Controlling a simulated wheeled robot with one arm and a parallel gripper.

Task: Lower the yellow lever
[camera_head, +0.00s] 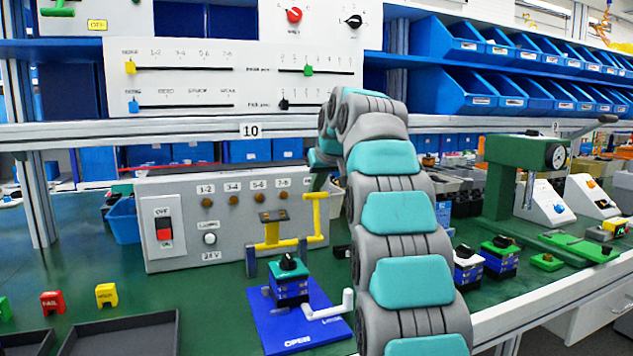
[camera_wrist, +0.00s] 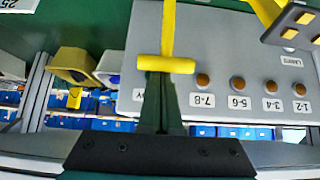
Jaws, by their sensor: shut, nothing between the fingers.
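The yellow lever (camera_head: 316,217) stands upright at the right end of the grey switch box, with a crossbar handle on top. In the wrist view its yellow crossbar (camera_wrist: 165,65) lies right at the fingertips, and its shaft runs to the top edge. My gripper (camera_head: 319,184) is just above the crossbar in the head view. In the wrist view my gripper (camera_wrist: 161,76) is shut with nothing between the fingers. Its tips meet or nearly meet the crossbar; I cannot tell if they touch. My arm hides part of the area right of the lever.
The grey switch box (camera_head: 180,225) has a red switch and several brown knobs. A blue base (camera_head: 290,325) with a blue and green block and a white crank stands in front. A green press (camera_head: 515,165) is at the right. Blue bins (camera_head: 470,90) fill the shelf above.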

